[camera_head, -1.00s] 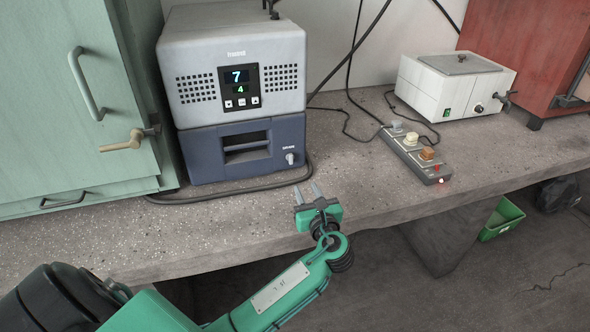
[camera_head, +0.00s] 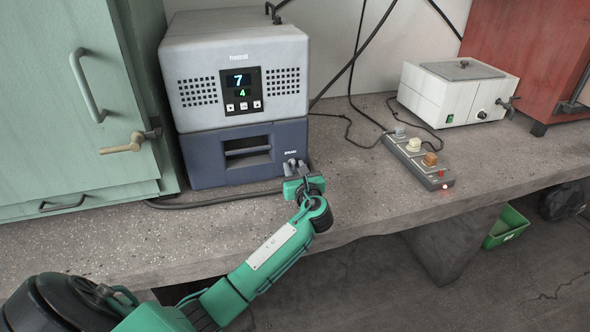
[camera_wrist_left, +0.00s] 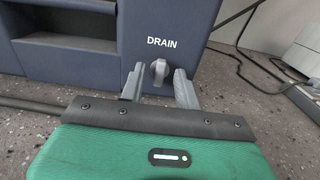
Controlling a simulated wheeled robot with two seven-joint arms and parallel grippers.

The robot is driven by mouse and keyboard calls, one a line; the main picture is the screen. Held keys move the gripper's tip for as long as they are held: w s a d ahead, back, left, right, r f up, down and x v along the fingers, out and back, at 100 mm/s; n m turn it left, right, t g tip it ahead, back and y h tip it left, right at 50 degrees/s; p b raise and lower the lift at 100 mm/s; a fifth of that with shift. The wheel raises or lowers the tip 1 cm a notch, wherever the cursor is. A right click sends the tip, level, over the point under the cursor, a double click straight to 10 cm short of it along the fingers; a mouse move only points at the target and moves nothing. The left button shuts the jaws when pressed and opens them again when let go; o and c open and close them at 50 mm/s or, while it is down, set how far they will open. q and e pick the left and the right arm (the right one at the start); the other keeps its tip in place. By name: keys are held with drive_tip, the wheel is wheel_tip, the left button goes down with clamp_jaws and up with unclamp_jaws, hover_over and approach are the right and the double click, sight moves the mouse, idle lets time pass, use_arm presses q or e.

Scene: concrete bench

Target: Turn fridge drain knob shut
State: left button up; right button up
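The fridge unit (camera_head: 235,105) has a grey top with a display reading 7 and 4, and a dark blue base (camera_head: 206,157) with a slot. The light grey drain knob (camera_wrist_left: 160,69) is on the right of the base's front, under the label "DRAIN" in the left wrist view. My left gripper (camera_head: 295,168) is open in front of it. In the left wrist view, its two fingers (camera_wrist_left: 160,85) stand one on each side of the knob, with small gaps visible. Depth of the fingertips around the knob is hard to judge. My right gripper is not in view.
A green cabinet (camera_head: 85,110) with handles stands at left. A power strip (camera_head: 418,160) with plugs lies right of the fridge unit, and a white bath (camera_head: 455,92) stands behind it. A black cable (camera_head: 225,199) runs along the bench before the unit. The bench between is clear.

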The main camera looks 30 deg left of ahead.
use_arm(q)
drive_tip(key=shift+w+a, duration=0.15)
drive_tip(key=shift+c, duration=0.2)
clamp_jaws()
